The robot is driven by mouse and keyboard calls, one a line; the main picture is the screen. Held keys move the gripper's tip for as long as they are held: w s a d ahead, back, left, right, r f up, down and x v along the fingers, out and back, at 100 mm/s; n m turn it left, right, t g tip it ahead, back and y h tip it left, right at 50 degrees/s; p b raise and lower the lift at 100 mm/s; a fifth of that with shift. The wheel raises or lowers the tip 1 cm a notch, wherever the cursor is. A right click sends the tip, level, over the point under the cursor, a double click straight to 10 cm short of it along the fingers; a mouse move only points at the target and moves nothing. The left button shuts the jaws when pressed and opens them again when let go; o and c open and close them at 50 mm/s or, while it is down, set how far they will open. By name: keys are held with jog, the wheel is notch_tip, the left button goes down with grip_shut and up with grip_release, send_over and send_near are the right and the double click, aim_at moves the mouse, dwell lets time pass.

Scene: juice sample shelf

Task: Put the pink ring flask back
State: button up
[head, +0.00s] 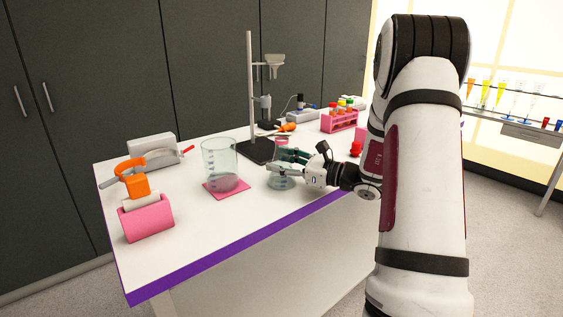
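A clear glass flask (282,183) stands at or just above the white table, near its front edge, in the middle of the head view. A small pink band (281,138) shows above it and looks like the ring at its top; the gripper hides part of the glass between. My gripper (281,162) reaches in from the right at the height of the flask's neck, with one finger on the near side and one on the far side. I cannot tell whether the fingers touch the glass or whether the flask's base rests on the table.
A large beaker (220,160) on a pink mat (226,194) stands left of the flask. A stand (250,95) with a dark base is behind. A pink rack (338,122) with several capped tubes is at the back right. A pink holder (147,219) sits front left.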

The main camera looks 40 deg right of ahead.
jog(key=shift+o, duration=1)
jog(key=shift+r, duration=0.15)
